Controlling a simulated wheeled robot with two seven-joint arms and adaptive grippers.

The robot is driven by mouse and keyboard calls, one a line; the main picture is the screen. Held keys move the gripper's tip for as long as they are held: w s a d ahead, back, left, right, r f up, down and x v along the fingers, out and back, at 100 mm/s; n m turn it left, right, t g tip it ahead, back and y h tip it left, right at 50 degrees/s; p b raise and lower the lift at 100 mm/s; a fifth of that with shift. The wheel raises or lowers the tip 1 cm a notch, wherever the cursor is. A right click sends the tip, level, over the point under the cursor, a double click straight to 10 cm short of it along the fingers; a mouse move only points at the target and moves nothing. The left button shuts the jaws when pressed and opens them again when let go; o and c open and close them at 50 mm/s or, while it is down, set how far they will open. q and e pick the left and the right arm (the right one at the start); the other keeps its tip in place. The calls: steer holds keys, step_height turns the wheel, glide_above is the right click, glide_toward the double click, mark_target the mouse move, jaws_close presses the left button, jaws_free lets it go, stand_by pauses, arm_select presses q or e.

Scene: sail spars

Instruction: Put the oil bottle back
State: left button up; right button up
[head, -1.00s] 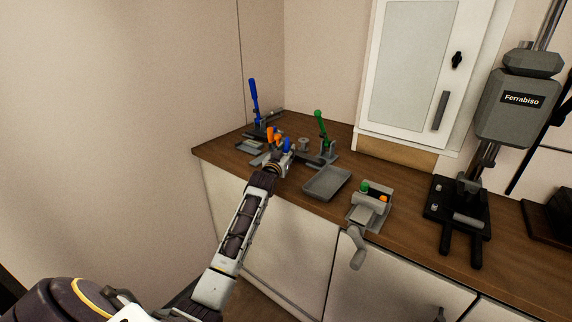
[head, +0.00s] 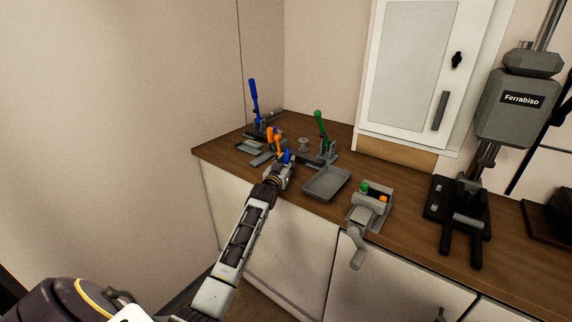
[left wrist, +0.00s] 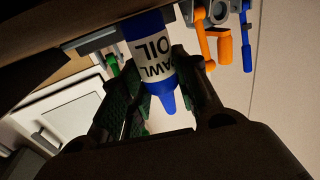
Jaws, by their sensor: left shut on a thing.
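The oil bottle (left wrist: 152,52) is white with a blue base and blue nozzle, and its label reads "OIL". In the left wrist view it sits between the two fingers of my left gripper (left wrist: 162,88), which is shut on it. It appears inverted in that tilted view. In the head view my left gripper (head: 281,174) is at the counter's front edge, and only the blue top of the bottle (head: 288,156) shows above it. I cannot tell whether the bottle's base touches anything. My right gripper is not in view.
An orange-handled tool (head: 276,143) stands just behind the gripper. Blue (head: 254,96) and green (head: 320,124) levers stand farther back. A grey tray (head: 326,183) lies to the right, then a crank device (head: 370,200) and a black-based press (head: 458,215). Bare counter lies between these.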

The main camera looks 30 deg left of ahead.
arm_select(q)
steer(key=shift+f, duration=0.1)
steer(key=o, duration=1)
steer(key=shift+v, duration=5.95)
